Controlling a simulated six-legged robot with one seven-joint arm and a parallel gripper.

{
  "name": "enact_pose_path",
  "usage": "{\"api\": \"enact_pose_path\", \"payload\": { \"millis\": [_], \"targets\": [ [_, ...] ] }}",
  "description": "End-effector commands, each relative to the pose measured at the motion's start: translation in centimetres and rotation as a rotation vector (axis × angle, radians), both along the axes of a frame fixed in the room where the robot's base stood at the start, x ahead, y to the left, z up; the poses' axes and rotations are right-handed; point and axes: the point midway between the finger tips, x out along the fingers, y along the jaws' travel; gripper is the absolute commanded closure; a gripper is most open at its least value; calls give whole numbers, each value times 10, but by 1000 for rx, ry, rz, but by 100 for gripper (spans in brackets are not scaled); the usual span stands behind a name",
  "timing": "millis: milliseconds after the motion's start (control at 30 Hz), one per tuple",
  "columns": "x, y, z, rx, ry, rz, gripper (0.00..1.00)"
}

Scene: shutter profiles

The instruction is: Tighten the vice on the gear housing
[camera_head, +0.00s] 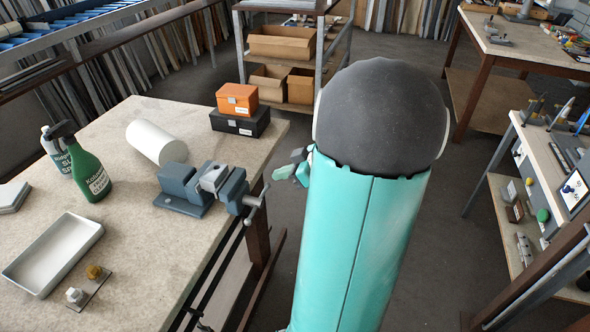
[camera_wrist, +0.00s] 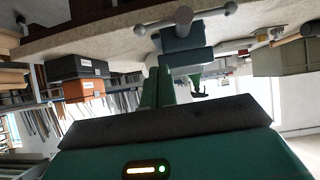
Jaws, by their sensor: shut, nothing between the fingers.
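The blue-grey vice (camera_head: 182,186) stands near the right edge of the workbench. A light grey block (camera_head: 213,178), perhaps the gear housing, sits between its jaws. The vice's handle bar (camera_head: 254,204) sticks out past the bench edge, toward my arm. My gripper (camera_head: 293,168) is just right of the vice, off the bench edge, partly hidden behind my teal arm. In the wrist view, which is upside down, the teal fingers (camera_wrist: 158,88) are shut and empty, pointing toward the vice (camera_wrist: 186,42). The handle (camera_wrist: 184,15) shows there apart from the fingers.
On the workbench (camera_head: 130,235) are a white roll (camera_head: 156,142), green spray bottle (camera_head: 87,165), grey tray (camera_head: 54,254), and an orange box (camera_head: 237,99) on a black box (camera_head: 240,122). A shelf cart (camera_head: 238,45) stands behind. Open floor (camera_head: 440,240) lies right of my arm.

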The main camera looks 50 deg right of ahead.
Motion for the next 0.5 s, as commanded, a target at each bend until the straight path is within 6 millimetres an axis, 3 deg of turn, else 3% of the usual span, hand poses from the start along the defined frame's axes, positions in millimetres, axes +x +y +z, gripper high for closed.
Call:
{"api": "enact_pose_path", "payload": {
  "millis": [167, 300, 500],
  "targets": [
    [27, 10, -22, 5, 3, 1, 100],
    [29, 9, -44, 4, 2, -1, 100],
    [32, 10, -56, 2, 1, 0, 100]
  ]
}}
